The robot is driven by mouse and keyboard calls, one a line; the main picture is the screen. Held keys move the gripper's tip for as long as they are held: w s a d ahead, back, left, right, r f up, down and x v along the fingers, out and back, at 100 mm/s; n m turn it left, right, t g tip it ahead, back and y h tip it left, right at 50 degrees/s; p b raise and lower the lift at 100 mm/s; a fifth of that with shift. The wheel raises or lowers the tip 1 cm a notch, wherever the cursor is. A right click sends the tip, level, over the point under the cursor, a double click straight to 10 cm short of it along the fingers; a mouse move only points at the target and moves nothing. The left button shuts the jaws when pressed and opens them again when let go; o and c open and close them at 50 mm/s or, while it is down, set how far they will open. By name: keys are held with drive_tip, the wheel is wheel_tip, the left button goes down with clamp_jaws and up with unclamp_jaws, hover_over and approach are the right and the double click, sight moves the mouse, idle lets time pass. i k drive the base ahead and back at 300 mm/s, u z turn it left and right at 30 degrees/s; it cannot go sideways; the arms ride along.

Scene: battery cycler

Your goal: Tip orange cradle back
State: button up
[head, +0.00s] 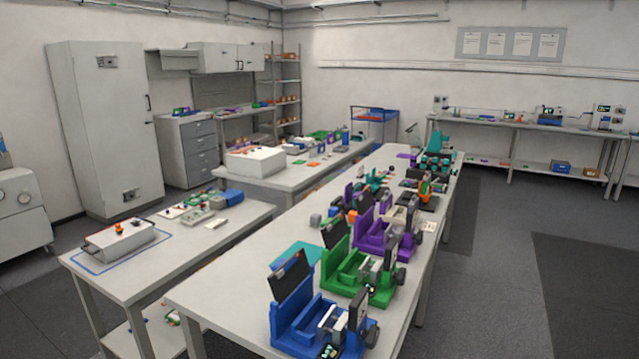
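A small orange piece (425,187) stands on the long central bench in the head view, beyond the purple cradle and near the right edge. It sits among dark parts. It is too small and crowded to tell for sure that it is the orange cradle, or how it is tilted. Another small orange patch (352,216) shows behind the purple cradle, partly hidden. My gripper is not in view.
A blue cradle (290,321), a green cradle (338,271) and a purple cradle (368,240) line the long bench (225,290). A teal unit (437,143) stands at its far end. A side bench (165,252) is at left. Floor is open at right.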

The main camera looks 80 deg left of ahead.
sight(425, 198)
drive_tip(key=u, duration=1.5)
drive_tip(key=k, duration=0.6)
drive_tip(key=z, duration=0.75)
drive_tip(key=i, duration=2.85)
drive_tip(key=u, duration=0.55)
drive_tip(key=i, duration=1.55)
drive_tip(key=u, duration=1.8)
drive_tip(key=i, duration=1.1)
drive_tip(key=u, duration=0.85)
